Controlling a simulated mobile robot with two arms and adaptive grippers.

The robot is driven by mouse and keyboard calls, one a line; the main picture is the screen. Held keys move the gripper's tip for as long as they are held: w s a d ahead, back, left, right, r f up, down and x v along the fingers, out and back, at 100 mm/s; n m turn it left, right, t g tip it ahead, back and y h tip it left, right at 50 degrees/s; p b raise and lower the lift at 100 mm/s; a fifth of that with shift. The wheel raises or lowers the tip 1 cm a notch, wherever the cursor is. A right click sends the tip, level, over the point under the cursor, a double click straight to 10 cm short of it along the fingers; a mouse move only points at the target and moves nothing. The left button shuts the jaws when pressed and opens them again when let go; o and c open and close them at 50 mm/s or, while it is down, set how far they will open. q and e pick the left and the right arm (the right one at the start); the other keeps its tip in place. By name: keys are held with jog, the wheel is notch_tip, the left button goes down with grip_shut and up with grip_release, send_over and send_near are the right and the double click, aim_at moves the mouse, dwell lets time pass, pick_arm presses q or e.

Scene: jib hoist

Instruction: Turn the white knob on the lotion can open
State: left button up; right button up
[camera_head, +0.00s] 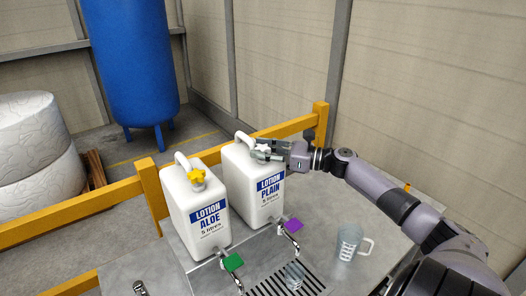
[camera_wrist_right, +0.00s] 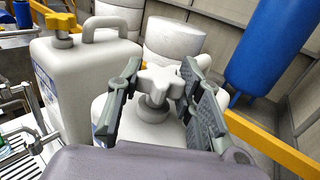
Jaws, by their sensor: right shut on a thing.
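The white LOTION PLAIN can (camera_head: 240,178) stands upright on the metal counter, right of the LOTION ALOE can (camera_head: 188,205). The white star-shaped knob (camera_wrist_right: 157,80) sits on top of the plain can; in the head view the gripper partly hides it. My right gripper (camera_head: 264,150) reaches in from the right at the can's top. In the right wrist view its two fingers (camera_wrist_right: 158,90) stand on either side of the knob and are shut on it. The aloe can carries a yellow knob (camera_head: 197,175). My left gripper is not in view.
A purple tap handle (camera_head: 293,225) and a green tap handle (camera_head: 233,262) are in front of the cans. A clear cup (camera_head: 293,276) stands on the drip grate. A measuring jug (camera_head: 349,243) is to the right. A yellow rail (camera_head: 90,209) runs behind.

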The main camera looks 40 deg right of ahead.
jog(key=shift+r, duration=0.15)
jog(key=o, duration=1.2)
jog(key=v, duration=1.2)
